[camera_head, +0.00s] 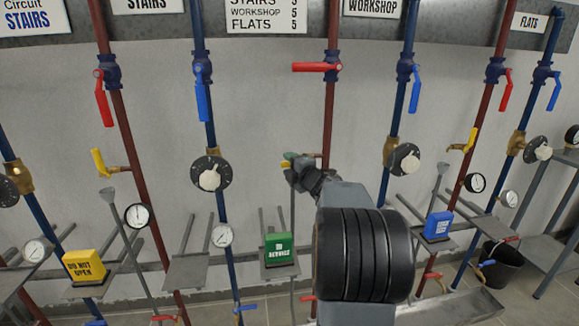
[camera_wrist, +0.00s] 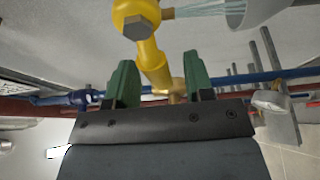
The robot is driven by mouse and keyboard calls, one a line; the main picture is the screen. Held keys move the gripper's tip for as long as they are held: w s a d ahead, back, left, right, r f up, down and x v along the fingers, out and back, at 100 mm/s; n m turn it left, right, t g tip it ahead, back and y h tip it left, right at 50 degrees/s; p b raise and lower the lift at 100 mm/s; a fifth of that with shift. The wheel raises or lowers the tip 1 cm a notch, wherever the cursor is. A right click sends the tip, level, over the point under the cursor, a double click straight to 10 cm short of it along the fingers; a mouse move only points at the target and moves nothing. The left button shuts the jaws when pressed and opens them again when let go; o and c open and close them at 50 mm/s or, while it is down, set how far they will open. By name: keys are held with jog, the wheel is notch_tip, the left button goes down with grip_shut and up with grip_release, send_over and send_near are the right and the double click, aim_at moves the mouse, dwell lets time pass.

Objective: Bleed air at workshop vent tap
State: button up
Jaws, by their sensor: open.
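The workshop vent tap has a yellow lever, which shows in the wrist view (camera_wrist: 148,48) with a bolt on its hub. A clear stream (camera_wrist: 205,12) runs from its brass nozzle towards a grey funnel (camera_wrist: 252,10). My gripper (camera_wrist: 160,80) is open, with a green finger on either side of the lever's lower end and gaps visible. In the head view my gripper (camera_head: 290,163) is at the tap beside the red workshop pipe (camera_head: 328,120) and mostly hides it. The red valve lever (camera_head: 310,67) on that pipe lies horizontal.
A green IN SERVICE block (camera_head: 279,249) stands on a bracket below my gripper. A blue pipe (camera_head: 398,110) with a black dial (camera_head: 403,160) is to the right. Another yellow tap (camera_head: 104,163) is at left. A black bucket (camera_head: 503,265) stands on the floor at right.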

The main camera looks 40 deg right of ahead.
jog(key=shift+w, duration=0.3)
jog(key=shift+c, duration=0.2)
grip_shut()
